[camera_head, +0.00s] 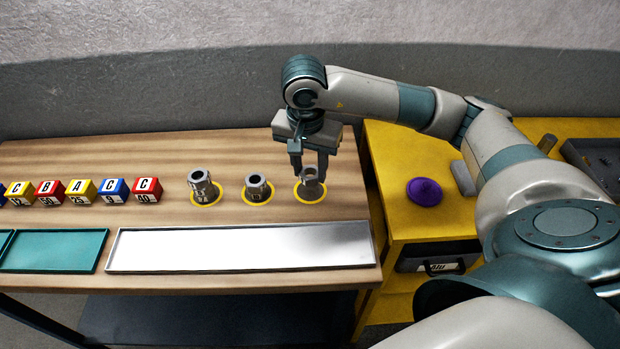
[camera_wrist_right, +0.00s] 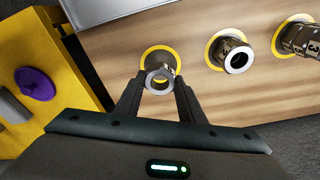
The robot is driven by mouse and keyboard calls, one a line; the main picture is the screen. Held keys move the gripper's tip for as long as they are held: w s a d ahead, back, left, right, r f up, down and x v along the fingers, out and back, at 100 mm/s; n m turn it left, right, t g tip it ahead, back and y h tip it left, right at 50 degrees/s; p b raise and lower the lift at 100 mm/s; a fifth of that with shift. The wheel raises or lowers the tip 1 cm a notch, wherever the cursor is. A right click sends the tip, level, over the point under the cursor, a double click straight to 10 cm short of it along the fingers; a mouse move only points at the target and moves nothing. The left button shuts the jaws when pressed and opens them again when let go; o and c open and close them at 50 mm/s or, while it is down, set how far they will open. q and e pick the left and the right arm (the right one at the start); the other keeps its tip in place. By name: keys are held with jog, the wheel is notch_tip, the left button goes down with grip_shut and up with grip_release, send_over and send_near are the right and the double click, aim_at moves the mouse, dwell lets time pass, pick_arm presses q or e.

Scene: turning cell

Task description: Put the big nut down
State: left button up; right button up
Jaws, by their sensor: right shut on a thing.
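A grey metal nut (camera_head: 312,187) with a round bore stands upright at the rightmost yellow ring (camera_head: 298,196) on the wooden table. My right gripper (camera_head: 310,172) points down from above and is shut on this nut. In the right wrist view the nut (camera_wrist_right: 160,77) sits between the two fingertips, over its yellow ring (camera_wrist_right: 146,55). Whether its base touches the table is hard to tell. Two other metal nuts stand in yellow rings to its left, a middle one (camera_head: 257,187) and a taller-looking left one (camera_head: 201,184). My left gripper is not in view.
A silver tray (camera_head: 240,247) and a teal tray (camera_head: 58,250) lie along the front edge. Several lettered cubes (camera_head: 110,189) line the left. A yellow bench (camera_head: 400,180) at the right holds a purple round thing (camera_head: 425,191). The table behind the nuts is clear.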

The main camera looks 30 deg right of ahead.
aim_at(309, 174)
jog(key=shift+f+p, duration=0.8)
jog(key=shift+f, duration=1.15)
jog(key=shift+f, duration=0.25)
jog(key=o, duration=1.2)
jog(key=shift+r, duration=0.1)
